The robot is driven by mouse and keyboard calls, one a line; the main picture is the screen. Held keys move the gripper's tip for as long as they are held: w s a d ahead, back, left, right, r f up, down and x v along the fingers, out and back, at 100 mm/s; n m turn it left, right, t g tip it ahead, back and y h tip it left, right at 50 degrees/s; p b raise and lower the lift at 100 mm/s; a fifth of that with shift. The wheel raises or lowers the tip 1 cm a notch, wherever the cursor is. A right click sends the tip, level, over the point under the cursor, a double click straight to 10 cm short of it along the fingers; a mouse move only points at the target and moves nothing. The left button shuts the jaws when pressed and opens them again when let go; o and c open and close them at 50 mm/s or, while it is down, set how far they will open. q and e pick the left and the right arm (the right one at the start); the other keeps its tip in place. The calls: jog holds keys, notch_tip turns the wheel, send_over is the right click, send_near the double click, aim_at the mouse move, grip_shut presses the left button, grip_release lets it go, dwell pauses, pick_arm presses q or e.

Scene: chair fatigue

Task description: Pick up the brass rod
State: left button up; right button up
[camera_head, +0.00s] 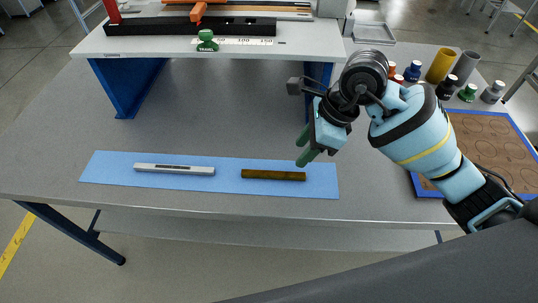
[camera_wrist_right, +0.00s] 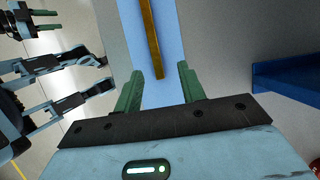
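The brass rod (camera_head: 273,175) lies flat on the right part of a blue mat (camera_head: 225,188), near the table's front edge. It also shows in the right wrist view (camera_wrist_right: 151,38), running up from just beyond the fingers. My right gripper (camera_head: 305,148) is open and empty, above and to the right of the rod in the head view. In the wrist view its green fingers (camera_wrist_right: 160,88) stand apart, with the rod's near end ahead of the gap. My left gripper (camera_wrist_right: 48,20) shows at the upper left of the wrist view, its green fingers apart and empty.
A silver bar (camera_head: 174,169) lies on the same mat, left of the rod. A raised shelf (camera_head: 130,42) with blue legs stands behind. A blue-edged brown board (camera_head: 490,150) and several bottles and cylinders are at right. The grey table left of the mat is clear.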

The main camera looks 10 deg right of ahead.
aim_at(284, 173)
jog(key=shift+s+f, duration=0.1)
jog(key=shift+s+a+f, duration=0.1)
jog(key=shift+a+f, duration=0.1)
jog(key=shift+f, duration=0.1)
jog(key=shift+a+f, duration=0.15)
jog(key=shift+f, duration=0.25)
jog(key=shift+a+f, duration=0.15)
jog(key=shift+f, duration=0.2)
jog(key=shift+w+a+f, duration=0.1)
jog(key=shift+w, duration=0.1)
jog(key=x, duration=0.4)
jog(key=shift+s+a+f, duration=0.1)
jog(key=shift+s+a, duration=0.05)
jog(key=shift+s, duration=0.1)
jog(key=shift+a+f, duration=0.15)
jog(key=shift+f, duration=0.15)
pick_arm(q)
jog(key=shift+s+r, duration=0.15)
jog(key=shift+s, duration=0.15)
